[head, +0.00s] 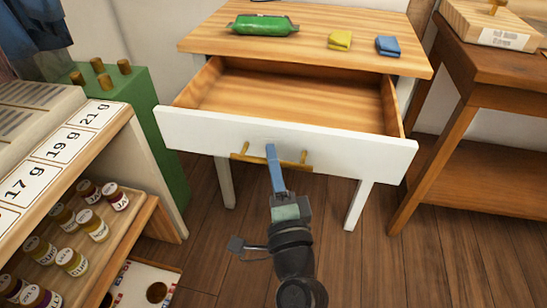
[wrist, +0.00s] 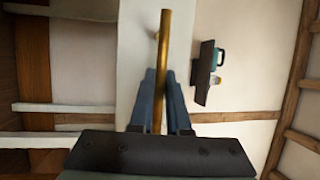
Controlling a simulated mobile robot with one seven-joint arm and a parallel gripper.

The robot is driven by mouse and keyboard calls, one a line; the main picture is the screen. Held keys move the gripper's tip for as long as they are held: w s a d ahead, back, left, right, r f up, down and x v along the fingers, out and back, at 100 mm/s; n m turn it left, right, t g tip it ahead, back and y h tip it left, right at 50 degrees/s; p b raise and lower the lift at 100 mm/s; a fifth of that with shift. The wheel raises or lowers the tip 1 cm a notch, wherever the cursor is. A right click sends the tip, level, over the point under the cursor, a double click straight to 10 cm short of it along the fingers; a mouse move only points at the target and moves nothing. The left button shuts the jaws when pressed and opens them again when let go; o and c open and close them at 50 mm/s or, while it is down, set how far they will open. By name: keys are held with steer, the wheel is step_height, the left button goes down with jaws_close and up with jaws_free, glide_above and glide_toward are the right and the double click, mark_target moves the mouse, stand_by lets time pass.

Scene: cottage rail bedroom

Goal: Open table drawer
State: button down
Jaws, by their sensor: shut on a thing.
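The small table (head: 300,42) has a wooden top and a drawer with a white front (head: 345,153). The drawer is pulled well out, and its bare wooden inside (head: 300,95) looks empty. A brass bar handle (head: 240,157) runs across the drawer front. My gripper (head: 271,152) is shut on the handle near its middle. In the wrist view the gripper's blue fingers (wrist: 160,85) close around the brass bar (wrist: 163,35), with the white drawer front (wrist: 132,50) behind it. The fingertips partly hide the handle.
A green packet (head: 264,25), a yellow cloth (head: 340,41) and a blue cloth (head: 388,46) lie on the tabletop. A shelf (head: 125,235) with several jars stands at the left, beside a green box (head: 150,130). A brown table (head: 480,60) stands close at the right. Wooden floor shows below.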

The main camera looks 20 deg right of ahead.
steer(key=shift+s+a, duration=0.1)
steer(key=shift+s, duration=0.15)
steer(key=c, duration=1.2)
jaws_free()
steer(key=shift+o, duration=0.2)
steer(key=b+v, duration=0.4)
steer(key=v, duration=0.9)
steer(key=shift+w, duration=0.1)
